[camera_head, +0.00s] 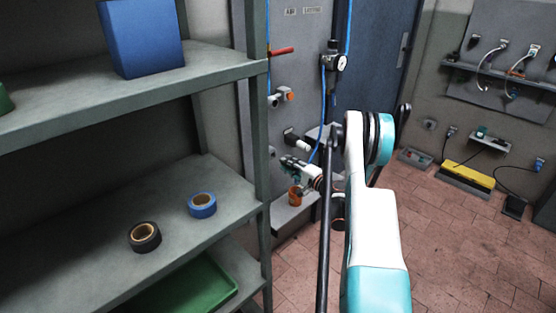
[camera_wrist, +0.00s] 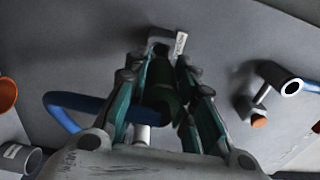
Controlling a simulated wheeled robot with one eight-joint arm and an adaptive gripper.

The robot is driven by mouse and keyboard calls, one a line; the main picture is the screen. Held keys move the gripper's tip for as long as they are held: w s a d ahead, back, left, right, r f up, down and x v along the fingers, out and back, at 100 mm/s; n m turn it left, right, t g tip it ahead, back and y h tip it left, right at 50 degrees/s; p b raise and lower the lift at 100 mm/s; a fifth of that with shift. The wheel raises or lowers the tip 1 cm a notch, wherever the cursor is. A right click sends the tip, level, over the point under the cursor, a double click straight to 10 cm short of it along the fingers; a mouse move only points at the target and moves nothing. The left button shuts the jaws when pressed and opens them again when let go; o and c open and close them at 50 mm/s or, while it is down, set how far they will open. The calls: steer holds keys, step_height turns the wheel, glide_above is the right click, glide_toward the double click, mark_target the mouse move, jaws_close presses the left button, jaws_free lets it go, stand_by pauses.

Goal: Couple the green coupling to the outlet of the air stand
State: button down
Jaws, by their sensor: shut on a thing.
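My gripper (camera_wrist: 157,78) is shut on a dark green coupling (camera_wrist: 168,98) in the wrist view. The coupling lies between the teal fingers, with a blue hose (camera_wrist: 75,101) running off to the left. Ahead of the fingertips is a grey fitting with a white tag (camera_wrist: 180,43) on the grey wall; I cannot tell whether the coupling touches it. In the head view my gripper (camera_head: 287,162) is small and close to the grey air stand panel (camera_head: 302,78), and the coupling cannot be made out. I cannot tell which fitting is the outlet.
An orange cup (camera_head: 295,196) sits below my gripper. Shelves (camera_head: 225,75) holding tape rolls (camera_head: 202,205) stand close at left. Clear brick-coloured floor (camera_head: 440,240) lies at right.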

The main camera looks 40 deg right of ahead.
steer(key=shift+s, duration=0.15)
steer(key=shift+s+d, duration=0.15)
steer(key=shift+s, duration=1.5)
step_height(320, 180, up, 24)
steer(key=p, duration=1)
stand_by(0.9)
steer(key=shift+w, duration=0.2)
steer(key=shift+w+a+b, duration=0.2)
steer(key=shift+w+b, duration=0.1)
steer(key=shift+w, duration=2.05)
steer(key=shift+b, duration=0.45)
